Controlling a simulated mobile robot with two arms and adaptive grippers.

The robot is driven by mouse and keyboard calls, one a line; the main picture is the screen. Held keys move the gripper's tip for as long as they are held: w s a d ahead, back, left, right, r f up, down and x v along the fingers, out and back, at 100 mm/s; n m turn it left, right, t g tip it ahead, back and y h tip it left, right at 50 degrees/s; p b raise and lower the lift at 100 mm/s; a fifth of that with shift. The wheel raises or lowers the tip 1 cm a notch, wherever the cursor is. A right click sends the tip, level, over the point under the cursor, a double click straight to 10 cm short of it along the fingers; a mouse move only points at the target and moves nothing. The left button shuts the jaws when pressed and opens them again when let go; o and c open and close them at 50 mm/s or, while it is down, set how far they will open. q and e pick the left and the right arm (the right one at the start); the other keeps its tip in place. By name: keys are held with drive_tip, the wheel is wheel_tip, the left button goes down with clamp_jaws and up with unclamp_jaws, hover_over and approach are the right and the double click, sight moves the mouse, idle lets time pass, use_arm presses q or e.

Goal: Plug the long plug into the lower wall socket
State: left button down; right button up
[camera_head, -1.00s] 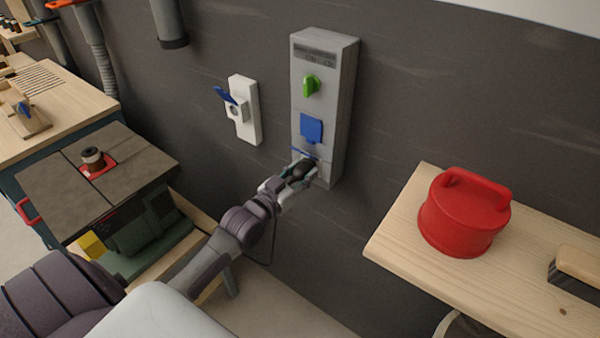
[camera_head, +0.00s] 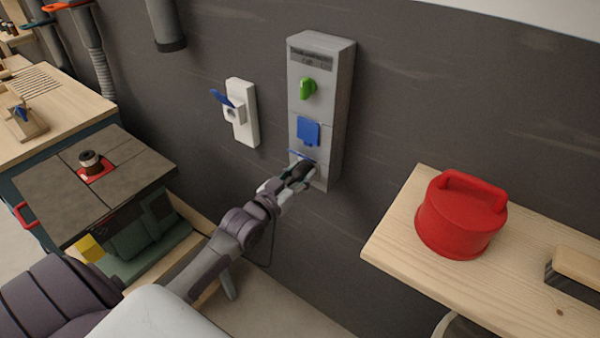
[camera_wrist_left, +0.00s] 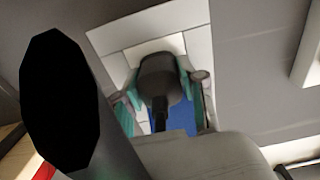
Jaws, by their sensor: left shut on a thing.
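A tall grey wall unit (camera_head: 319,62) has a closed blue lid (camera_head: 308,132) in its middle. The lower wall socket's blue lid (camera_head: 301,154) stands raised and shows edge-on. My left gripper (camera_head: 297,177) is at this lower socket, shut on the dark long plug (camera_head: 303,170). In the left wrist view, the plug (camera_wrist_left: 160,78) sits between the teal-padded fingers, its front end against or very near the light socket panel (camera_wrist_left: 110,42). The plug's pins and the socket opening are hidden, so I cannot tell how deep it sits. My right gripper is not in view.
A green knob (camera_head: 308,89) is above the closed lid. A white socket (camera_head: 240,112) with its blue lid raised is to the left. A wooden shelf (camera_head: 400,240) with a red lidded container (camera_head: 461,215) juts out at right. A machine table (camera_head: 130,165) stands at left.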

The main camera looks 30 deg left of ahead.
use_arm(q)
drive_tip(key=c, duration=0.9)
unclamp_jaws()
drive_tip(key=o, duration=0.3)
drive_tip(key=shift+w+f, duration=0.1)
drive_tip(key=shift+w, duration=0.1)
drive_tip(key=shift+s, duration=0.15)
drive_tip(key=s, duration=1.1)
drive_tip(key=shift+s+a, duration=0.4)
